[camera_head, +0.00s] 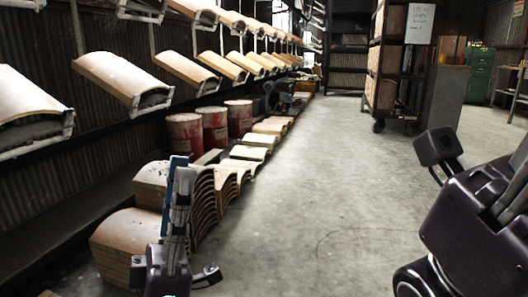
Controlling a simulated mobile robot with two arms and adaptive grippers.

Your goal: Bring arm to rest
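My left gripper (173,273) is low in the head view, left of centre, in front of the stacked curved panels. Its dark body shows with one small finger out to each side, spread apart. A narrow blue and grey upright piece (180,205) rises above it; I cannot tell whether it is part of my arm. I see nothing between the fingers. My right arm (475,215) fills the lower right, with a dark block-shaped finger (437,147) at its upper left. The rest of that gripper is cut off or hidden, so its opening does not show.
Curved panels hang on racks (120,80) along the left wall. Red drums (214,127) stand below them. Stacked curved panels (130,240) stand on the floor. A wheeled shelf rack (395,75) and green cabinet (480,72) stand at the back right. The middle floor (310,190) is clear.

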